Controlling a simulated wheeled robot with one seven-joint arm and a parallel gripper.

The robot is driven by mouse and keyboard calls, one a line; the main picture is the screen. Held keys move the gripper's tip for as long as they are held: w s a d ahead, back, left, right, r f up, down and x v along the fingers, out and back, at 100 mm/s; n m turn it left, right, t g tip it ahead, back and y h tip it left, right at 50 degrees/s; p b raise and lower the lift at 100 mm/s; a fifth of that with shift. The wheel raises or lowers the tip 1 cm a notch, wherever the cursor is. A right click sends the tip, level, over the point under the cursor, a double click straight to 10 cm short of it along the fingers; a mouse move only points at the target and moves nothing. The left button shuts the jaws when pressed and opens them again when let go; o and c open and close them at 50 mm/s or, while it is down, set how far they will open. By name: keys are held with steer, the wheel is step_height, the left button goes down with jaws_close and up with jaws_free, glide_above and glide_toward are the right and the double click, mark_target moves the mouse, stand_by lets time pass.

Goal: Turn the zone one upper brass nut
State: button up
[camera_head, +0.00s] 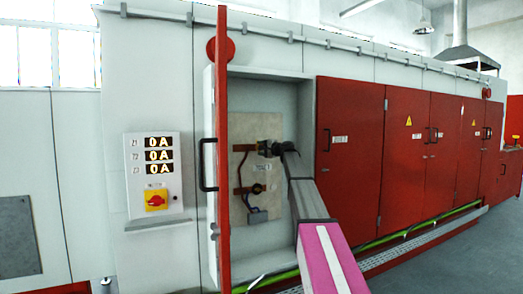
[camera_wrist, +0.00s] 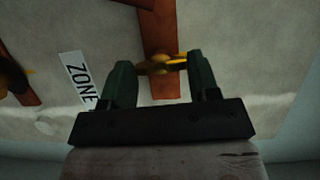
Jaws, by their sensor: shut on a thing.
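The upper brass nut (camera_wrist: 160,66) sits on a copper bar (camera_wrist: 158,30) in the wrist view. My gripper (camera_wrist: 160,68) has its two dark green fingers on either side of the nut, shut on it. In the head view my gripper (camera_head: 268,148) reaches into the open cabinet at the upper part of the beige panel (camera_head: 240,130); the upper nut is mostly hidden behind it there. A lower nut (camera_head: 257,188) is on a copper bar below. A partly hidden label reading "ZONE" (camera_wrist: 77,80) is beside the gripper in the wrist view.
The open red door (camera_head: 222,150) stands edge-on left of the panel. Closed red doors (camera_head: 350,150) run to the right. A display box with a red-yellow switch (camera_head: 156,200) is on the wall at left. A dark cable (camera_head: 240,172) hangs below the upper bar.

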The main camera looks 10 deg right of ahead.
steer(key=o, duration=0.9)
steer(key=v, duration=1.1)
steer(key=shift+f, duration=0.1)
